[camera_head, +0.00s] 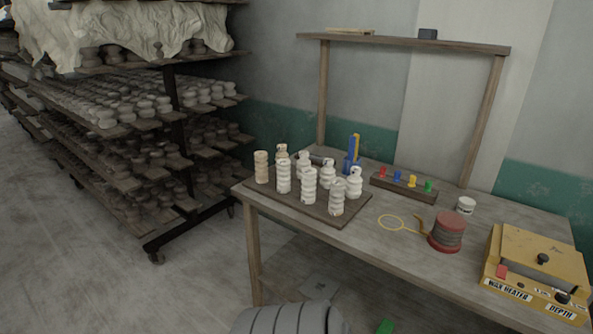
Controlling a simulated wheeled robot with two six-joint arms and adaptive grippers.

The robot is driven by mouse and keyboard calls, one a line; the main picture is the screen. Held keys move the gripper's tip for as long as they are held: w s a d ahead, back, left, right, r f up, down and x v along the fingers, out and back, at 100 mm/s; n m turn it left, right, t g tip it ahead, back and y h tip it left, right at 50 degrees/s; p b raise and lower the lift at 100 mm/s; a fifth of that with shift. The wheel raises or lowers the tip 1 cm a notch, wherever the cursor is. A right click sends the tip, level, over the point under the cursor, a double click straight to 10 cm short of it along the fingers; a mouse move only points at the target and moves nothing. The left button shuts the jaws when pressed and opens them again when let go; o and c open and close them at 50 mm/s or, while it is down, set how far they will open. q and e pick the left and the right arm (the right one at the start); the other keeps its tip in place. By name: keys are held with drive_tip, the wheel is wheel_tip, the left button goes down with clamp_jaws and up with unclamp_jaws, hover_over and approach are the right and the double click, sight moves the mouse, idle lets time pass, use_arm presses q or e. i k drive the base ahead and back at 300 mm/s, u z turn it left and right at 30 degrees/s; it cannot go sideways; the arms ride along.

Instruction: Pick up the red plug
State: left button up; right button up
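A small red plug (382,173) stands upright at the left end of a row of small coloured plugs in a dark wooden holder (404,189) on the wooden table. To its right in the row are a blue plug (397,176), a yellow plug (412,181) and a green plug (428,186). The red plug is small in this view, so its exact shape is hard to tell. Neither of my grippers shows in the head view.
On the wooden table (370,238), a dark board (262,194) with several stacked white pieces is at left. A blue and yellow tool (352,155) stands behind. A red-ended spool (447,232), white jar (465,205) and yellow wax heater (535,268) are at right. A wooden frame (484,120) rises behind.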

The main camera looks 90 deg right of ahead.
sight(383, 169)
drive_tip(key=u, duration=0.05)
drive_tip(key=i, duration=0.25)
drive_tip(key=z, duration=1.2)
